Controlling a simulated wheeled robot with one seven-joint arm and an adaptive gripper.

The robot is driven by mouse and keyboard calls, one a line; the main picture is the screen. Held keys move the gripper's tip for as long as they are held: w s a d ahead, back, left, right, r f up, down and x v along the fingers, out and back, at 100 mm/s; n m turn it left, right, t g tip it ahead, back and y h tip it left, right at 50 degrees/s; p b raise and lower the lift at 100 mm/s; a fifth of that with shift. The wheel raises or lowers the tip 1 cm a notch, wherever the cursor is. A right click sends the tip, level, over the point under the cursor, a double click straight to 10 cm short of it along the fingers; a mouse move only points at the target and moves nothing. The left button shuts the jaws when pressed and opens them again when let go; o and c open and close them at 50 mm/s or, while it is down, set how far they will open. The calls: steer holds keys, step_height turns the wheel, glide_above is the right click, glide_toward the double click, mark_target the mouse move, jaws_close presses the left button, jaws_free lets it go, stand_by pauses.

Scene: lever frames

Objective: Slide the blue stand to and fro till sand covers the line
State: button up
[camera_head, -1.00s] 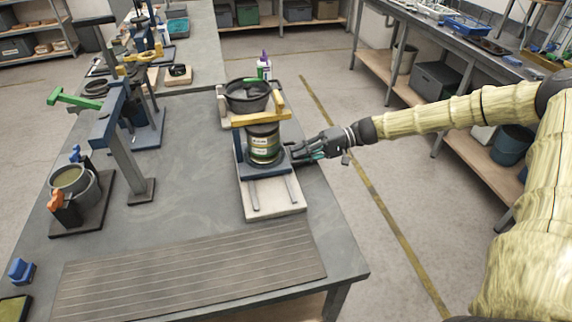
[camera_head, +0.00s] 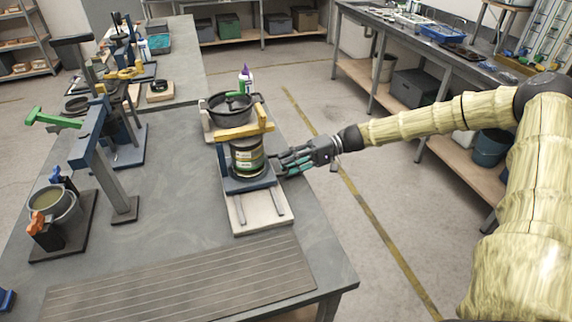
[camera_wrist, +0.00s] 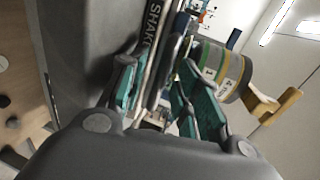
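The blue stand (camera_head: 233,184) sits on rails over a pale board (camera_head: 244,222) at the table's right side. It carries a jar (camera_head: 247,160) with green and yellow bands under a yellow crossbar (camera_head: 245,133). The banded jar also shows in the wrist view (camera_wrist: 223,70). I cannot make out the sand level or the line. My gripper (camera_head: 285,164) is at the stand's right edge, its teal fingers apart. In the wrist view my gripper (camera_wrist: 160,92) has a plate marked "SHAK" and thin strips beyond and between its fingers; contact is unclear.
A ribbed mat (camera_head: 180,285) lies in front. Left are a green-handled lever frame (camera_head: 95,135) and a grey pot (camera_head: 52,205). The table middle is clear.

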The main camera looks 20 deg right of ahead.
steer(key=v, duration=1)
steer(key=shift+d, duration=0.4)
steer(key=shift+s, duration=0.1)
stand_by(0.4)
